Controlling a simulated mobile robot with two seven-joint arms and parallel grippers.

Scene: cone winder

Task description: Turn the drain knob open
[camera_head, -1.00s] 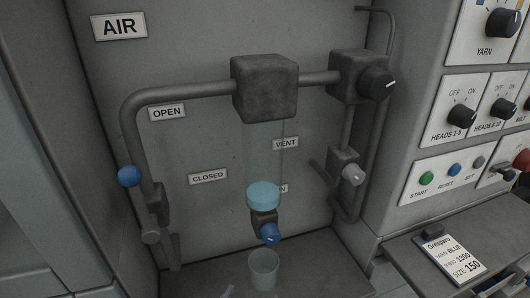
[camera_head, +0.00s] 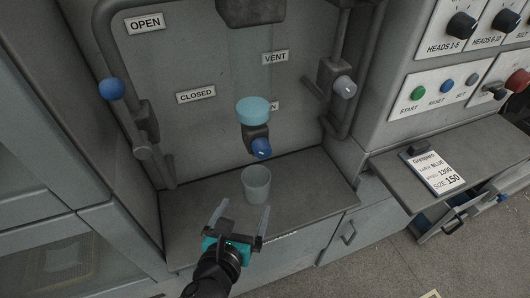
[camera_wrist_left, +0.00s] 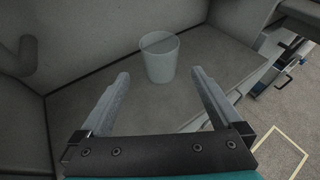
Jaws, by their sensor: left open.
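The drain knob (camera_head: 261,148) is a small blue knob on a dark valve body (camera_head: 254,133), under a clear bowl with light blue liquid (camera_head: 253,110). A partly hidden label ending in N sits beside it. A translucent cup (camera_head: 256,184) stands upright on the shelf below the knob. My left gripper (camera_head: 240,223) is open and empty, in front of and below the cup, apart from the knob. In the left wrist view the cup (camera_wrist_left: 159,57) stands beyond the open fingers (camera_wrist_left: 158,95); the knob is out of that view. My right gripper is not in view.
A blue ball-ended lever (camera_head: 111,89) stands at left, between the OPEN and CLOSED labels and the cabinet wall. A grey vent knob (camera_head: 344,87) and pipes are at right. A card (camera_head: 437,173) lies on the right-hand ledge. The shelf (camera_head: 310,189) is clear around the cup.

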